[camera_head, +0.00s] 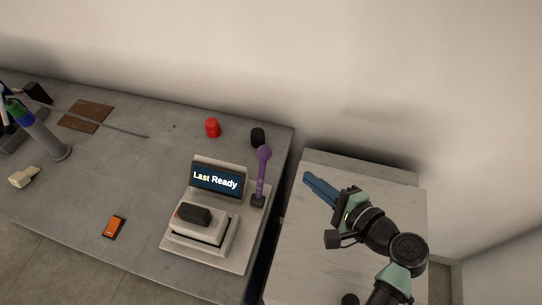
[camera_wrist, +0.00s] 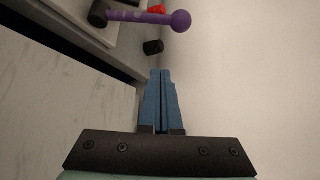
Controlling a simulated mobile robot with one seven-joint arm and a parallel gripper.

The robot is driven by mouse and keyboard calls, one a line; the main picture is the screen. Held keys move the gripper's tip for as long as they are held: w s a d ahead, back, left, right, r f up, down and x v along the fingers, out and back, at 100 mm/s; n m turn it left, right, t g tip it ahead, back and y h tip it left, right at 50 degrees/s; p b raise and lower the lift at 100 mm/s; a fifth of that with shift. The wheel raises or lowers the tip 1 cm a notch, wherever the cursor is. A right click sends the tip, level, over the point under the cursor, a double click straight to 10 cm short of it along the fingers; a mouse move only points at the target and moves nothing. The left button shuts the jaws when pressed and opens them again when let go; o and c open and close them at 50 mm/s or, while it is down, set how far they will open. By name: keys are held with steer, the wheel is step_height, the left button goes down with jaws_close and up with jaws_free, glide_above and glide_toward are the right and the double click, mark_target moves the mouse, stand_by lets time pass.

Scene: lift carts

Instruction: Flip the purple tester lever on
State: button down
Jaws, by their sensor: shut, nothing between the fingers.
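The purple lever (camera_head: 262,174) rises from a dark base on the right side of the tester (camera_head: 178,251), with a round knob on top. It stands roughly upright in the head view. In the wrist view the lever (camera_wrist: 150,18) lies across the top, beyond the fingertips (camera_wrist: 160,72).
A black cylinder (camera_head: 257,137) stands behind the lever, and a red one (camera_head: 212,128) farther left. An orange item (camera_head: 114,227) lies on the grey table (camera_head: 150,185). A lower pale surface (camera_head: 305,240) is under my arm, with a gap between it and the table. A wall stands behind.

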mark_target(261, 175)
steer(key=shift+a, duration=0.1)
steer(key=x, duration=1)
steer(key=s+a+r+p, duration=0.1)
steer(key=s+a+p, duration=0.1)
steer(key=p, duration=0.1)
steer(key=shift+s+a+r, duration=0.2)
steer(key=shift+s+r, duration=0.05)
steer(key=shift+r, duration=0.1)
steer(key=shift+s+f, duration=0.1)
steer(key=shift+s+a+r+n+b, duration=0.1)
steer(key=shift+s+r+n+b, duration=0.15)
steer(key=shift+b, duration=0.45)
